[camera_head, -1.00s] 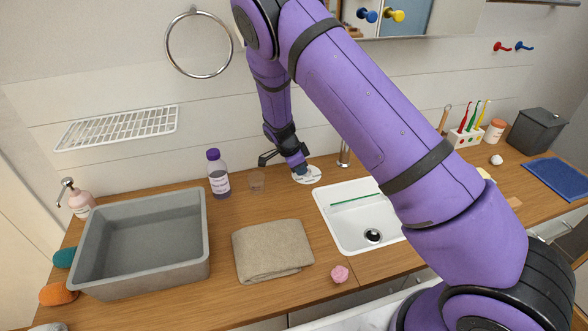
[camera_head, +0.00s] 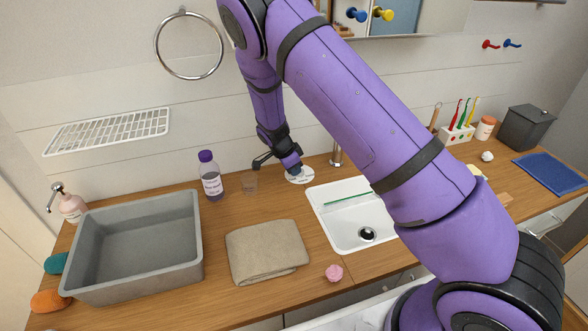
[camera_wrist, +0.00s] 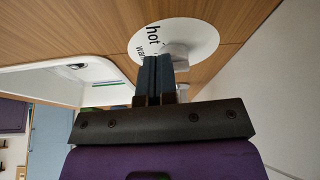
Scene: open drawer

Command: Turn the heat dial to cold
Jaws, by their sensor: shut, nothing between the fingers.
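The heat dial is a white round plate (camera_wrist: 190,32) with the words "hot" and "warm" printed at its left in the wrist view. A pale knob (camera_wrist: 179,52) stands at its middle, partly hidden by my fingers. In the head view the dial plate (camera_head: 302,177) lies on the wooden counter behind the sink, mostly behind my gripper (camera_head: 295,170). My gripper (camera_wrist: 157,62) is shut and empty, with its fingers close beside the knob; I cannot tell whether they touch it. No "cold" mark is visible.
The white sink (camera_head: 345,235) is in front of the dial, with the faucet (camera_head: 337,156) to its right. A folded towel (camera_head: 266,252) and grey basin (camera_head: 135,285) occupy the counter's front left.

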